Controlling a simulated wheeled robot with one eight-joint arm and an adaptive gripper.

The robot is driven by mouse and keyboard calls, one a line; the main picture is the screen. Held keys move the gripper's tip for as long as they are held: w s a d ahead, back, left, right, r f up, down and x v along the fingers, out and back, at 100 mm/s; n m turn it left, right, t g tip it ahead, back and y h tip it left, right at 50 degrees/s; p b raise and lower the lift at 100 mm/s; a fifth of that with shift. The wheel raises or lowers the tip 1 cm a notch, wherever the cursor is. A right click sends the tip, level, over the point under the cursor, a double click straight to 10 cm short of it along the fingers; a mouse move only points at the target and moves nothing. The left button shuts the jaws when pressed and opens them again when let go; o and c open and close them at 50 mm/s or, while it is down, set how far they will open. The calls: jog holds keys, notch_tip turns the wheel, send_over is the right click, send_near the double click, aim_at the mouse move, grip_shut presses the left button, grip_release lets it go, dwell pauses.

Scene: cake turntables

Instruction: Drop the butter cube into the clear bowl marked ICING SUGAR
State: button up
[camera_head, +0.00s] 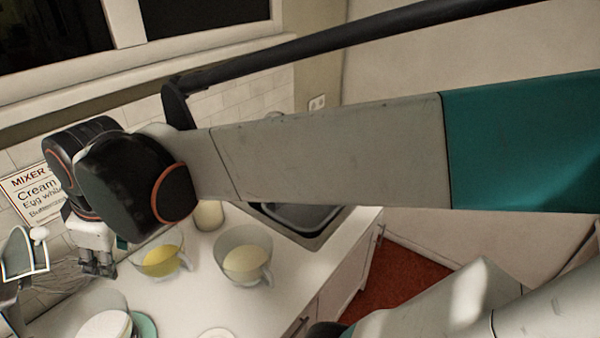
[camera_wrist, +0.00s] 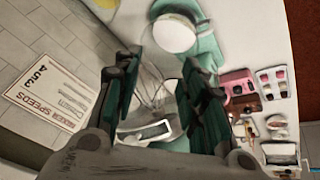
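My gripper (camera_head: 97,268) is at the left in the head view, above the white counter and left of the bowls. In the wrist view its two dark green fingers (camera_wrist: 158,66) stand wide apart with nothing held between them. A clear bowl with yellow contents (camera_head: 160,262) stands on the counter in the head view. A second clear bowl with pale cream contents (camera_head: 244,256) stands to its right. No ICING SUGAR marking can be read on either bowl. I cannot make out the butter cube in either view.
A mixer sign (camera_head: 35,193) is at the wall. A sink (camera_head: 300,215) and a pale jar (camera_head: 208,215) lie behind the bowls. A white round top (camera_wrist: 174,32) sits on mint green. A pink item (camera_wrist: 238,84) and several small items are at the right in the wrist view.

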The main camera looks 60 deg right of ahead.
jog(key=s+f+m+t, duration=0.2)
jog(key=s+f+m, duration=0.1)
jog(key=s+m, duration=0.2)
jog(key=s, duration=0.2)
jog(key=shift+s+m, duration=0.4)
notch_tip(320, 180, down, 18)
jog(key=b, duration=1.8)
